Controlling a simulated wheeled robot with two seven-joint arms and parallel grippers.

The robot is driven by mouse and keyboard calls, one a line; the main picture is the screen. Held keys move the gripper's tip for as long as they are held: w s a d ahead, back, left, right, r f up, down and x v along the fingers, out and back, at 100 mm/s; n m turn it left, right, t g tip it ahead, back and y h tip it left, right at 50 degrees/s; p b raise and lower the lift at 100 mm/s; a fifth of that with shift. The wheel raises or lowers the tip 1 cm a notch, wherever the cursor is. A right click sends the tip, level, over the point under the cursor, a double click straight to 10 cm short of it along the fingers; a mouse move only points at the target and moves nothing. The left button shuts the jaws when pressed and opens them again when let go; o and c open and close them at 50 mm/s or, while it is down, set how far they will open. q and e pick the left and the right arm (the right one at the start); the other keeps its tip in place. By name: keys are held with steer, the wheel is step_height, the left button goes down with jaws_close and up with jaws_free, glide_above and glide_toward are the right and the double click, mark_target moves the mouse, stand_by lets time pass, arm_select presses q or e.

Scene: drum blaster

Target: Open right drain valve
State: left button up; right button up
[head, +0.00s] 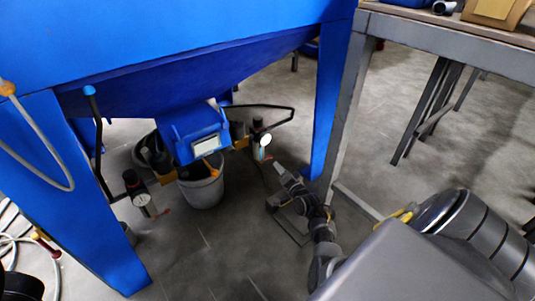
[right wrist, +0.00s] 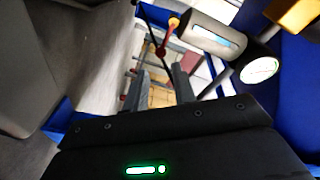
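The right drain valve is a small red lever (right wrist: 163,44) with an orange end, beside a grey cylinder (right wrist: 212,36) and a round white gauge (right wrist: 259,70) in the right wrist view. In the head view this gauge (head: 265,140) hangs under the blue hopper. My right gripper (head: 272,164) is just below it, reaching up from the lower right. In the right wrist view my right gripper (right wrist: 158,78) has its fingers apart with nothing between them. The red lever appears just beyond the fingertips; contact is not clear. My left gripper is not in view.
A grey bucket (head: 203,188) stands under the hopper outlet. Another regulator with a gauge (head: 139,194) hangs on the left. A blue leg (head: 330,95) and a grey workbench (head: 450,45) stand close to my right arm. Open floor lies in front.

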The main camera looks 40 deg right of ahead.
mark_target(266, 159)
steer(key=b+x, duration=0.6)
steer(key=x, duration=0.4)
steer(key=shift+w+b, duration=0.25)
steer(key=shift+b, duration=0.1)
jaws_close()
